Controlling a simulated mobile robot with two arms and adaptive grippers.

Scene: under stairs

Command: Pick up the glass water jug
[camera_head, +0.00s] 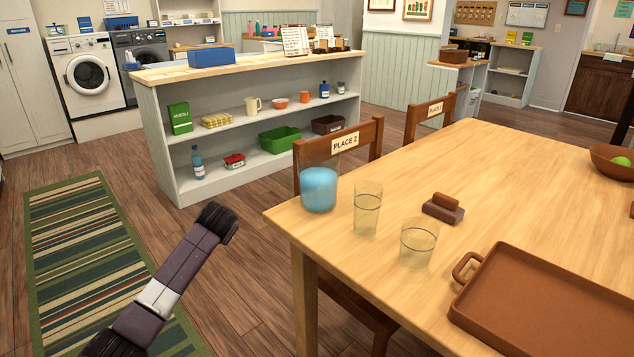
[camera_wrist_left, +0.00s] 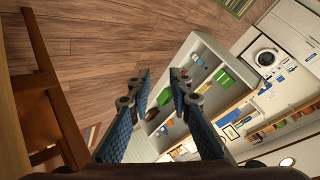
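My left arm reaches in from the lower left of the head view, ending over the floor left of the table, well apart from the jug. In the left wrist view my left gripper (camera_wrist_left: 162,76) has its two fingers apart with nothing between them. The jug does not show in that view. My right gripper is in neither view.
A tall glass (camera_head: 367,210) and a short glass (camera_head: 418,243) stand right of the jug. A brown block (camera_head: 443,208) and a brown tray (camera_head: 560,310) lie further right. A chair (camera_head: 340,150) stands behind the jug.

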